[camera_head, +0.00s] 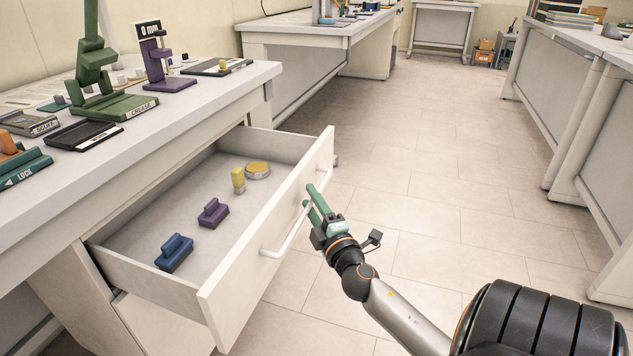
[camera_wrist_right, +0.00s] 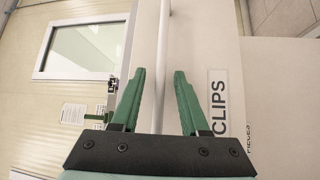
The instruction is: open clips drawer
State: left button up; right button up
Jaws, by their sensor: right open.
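The clips drawer (camera_head: 225,292) is pulled well out from under the left workbench, with its inside showing. Its white bar handle (camera_head: 290,232) runs along the front. My right gripper (camera_head: 313,196) has green fingers and is at the far end of this handle. In the right wrist view the open fingers (camera_wrist_right: 159,75) stand on either side of the handle bar (camera_wrist_right: 161,60), with gaps showing. The CLIPS label (camera_wrist_right: 218,102) is beside the right finger. My left gripper is out of view.
Inside the drawer lie a blue block (camera_head: 174,253), a purple block (camera_head: 213,213), a yellow piece (camera_head: 238,180) and a round yellow-topped tin (camera_head: 258,170). The bench top (camera_head: 175,110) holds several test devices. Tiled floor (camera_head: 430,170) is clear to the right.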

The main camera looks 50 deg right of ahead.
jog(key=b+v, duration=0.4)
jog(key=v, duration=0.8)
jog(key=shift+s, duration=0.15)
jog(key=shift+a+f, duration=0.1)
